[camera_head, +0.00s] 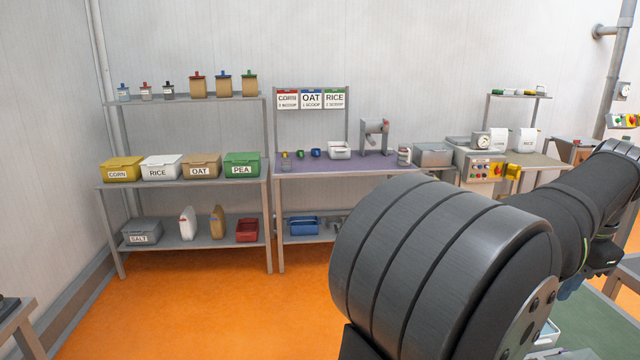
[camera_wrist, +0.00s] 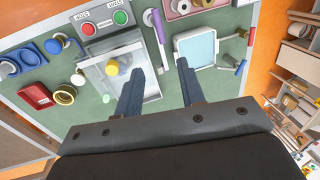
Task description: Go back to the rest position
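My gripper (camera_wrist: 158,88) shows in the wrist view with its two dark fingers apart and nothing between them. It is above a green work surface (camera_wrist: 75,112). A clear box-like fixture (camera_wrist: 98,80) with a yellow round part in it lies left of the fingers. A white tray with a pale blue inside (camera_wrist: 196,48) is beyond the right finger.
A control panel (camera_wrist: 103,25) with red and green buttons is at the wrist view's top. A red tray (camera_wrist: 37,96) and blue round parts lie left. In the head view, shelves with labelled bins (camera_head: 122,168) and a purple-topped bench (camera_head: 330,165) stand behind; orange floor (camera_head: 200,305) is clear.

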